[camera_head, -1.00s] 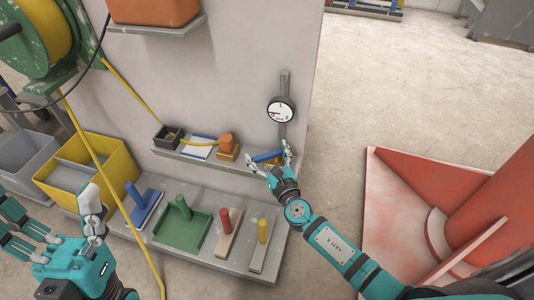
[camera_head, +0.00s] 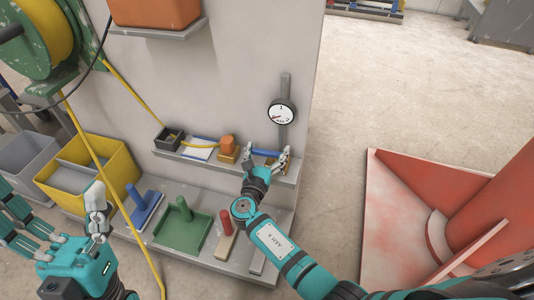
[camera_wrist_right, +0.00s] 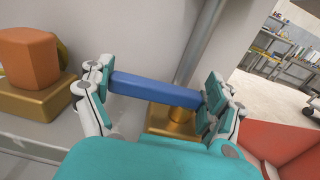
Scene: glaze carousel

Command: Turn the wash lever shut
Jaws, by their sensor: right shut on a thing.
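The wash lever is a blue bar (camera_wrist_right: 155,90) on a brass valve body (camera_wrist_right: 172,122), and it lies crosswise in the right wrist view. In the head view the lever (camera_head: 268,153) shows on the narrow shelf below a round gauge (camera_head: 281,113). My right gripper (camera_wrist_right: 155,92) is shut on the lever, with one finger at each end of the bar. In the head view this gripper (camera_head: 267,158) hides part of the valve. My left gripper (camera_head: 75,222) is at the lower left, open and empty, away from the lever.
An orange knob (camera_head: 228,143) on a brass base stands left of the lever, beside a small black box (camera_head: 169,138). Below, a grey shelf (camera_head: 215,263) carries several handled tools. A yellow bin (camera_head: 121,160) stands left. A red structure (camera_head: 410,215) stands right, with floor between.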

